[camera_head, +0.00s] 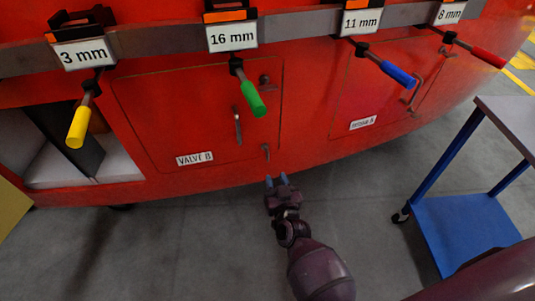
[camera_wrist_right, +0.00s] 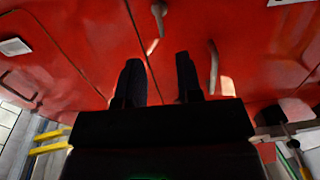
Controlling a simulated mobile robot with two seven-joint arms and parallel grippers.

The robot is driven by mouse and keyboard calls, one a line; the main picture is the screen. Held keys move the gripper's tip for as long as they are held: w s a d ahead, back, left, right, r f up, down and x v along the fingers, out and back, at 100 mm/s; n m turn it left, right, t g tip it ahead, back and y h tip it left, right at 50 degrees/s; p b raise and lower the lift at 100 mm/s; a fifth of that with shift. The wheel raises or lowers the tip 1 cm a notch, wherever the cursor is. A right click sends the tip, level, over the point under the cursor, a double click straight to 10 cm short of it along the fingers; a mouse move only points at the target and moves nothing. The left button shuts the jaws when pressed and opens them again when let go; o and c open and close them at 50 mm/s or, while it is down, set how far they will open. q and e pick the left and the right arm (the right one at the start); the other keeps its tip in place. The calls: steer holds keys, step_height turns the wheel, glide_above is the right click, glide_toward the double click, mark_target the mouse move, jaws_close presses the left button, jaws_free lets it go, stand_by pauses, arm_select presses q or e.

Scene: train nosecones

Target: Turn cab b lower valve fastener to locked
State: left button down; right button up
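The cab's VALVE B panel (camera_head: 205,115) is a red door with a white label (camera_head: 194,158). The lower valve fastener (camera_head: 266,152) is a small grey lever near the panel's lower right corner. It looks roughly upright; its exact angle is hard to read. In the right wrist view the lower fastener (camera_wrist_right: 159,12) appears near the top edge, beyond the fingers. My right gripper (camera_head: 277,181) is just below the panel and the fastener, apart from both. Its two fingers (camera_wrist_right: 160,82) are spread with nothing between them. My left gripper is not in view.
The panel's handle (camera_head: 238,125) and upper fastener (camera_head: 264,80) sit above. Green (camera_head: 250,98), yellow (camera_head: 78,127), blue (camera_head: 397,74) and red-handled (camera_head: 489,57) tools hang from a rail. A blue cart (camera_head: 470,225) stands right. The floor around my right arm is clear.

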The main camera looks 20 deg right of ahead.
mark_target(268, 156)
steer(key=w, duration=0.3)
steer(key=w+b, duration=0.1)
steer(key=w, duration=0.2)
steer(key=w+d, duration=0.1)
steer(key=w, duration=0.2)
steer(key=shift+w+f+b, duration=0.15)
steer(key=shift+b, duration=0.2)
steer(key=shift+w, duration=0.7)
jaws_close()
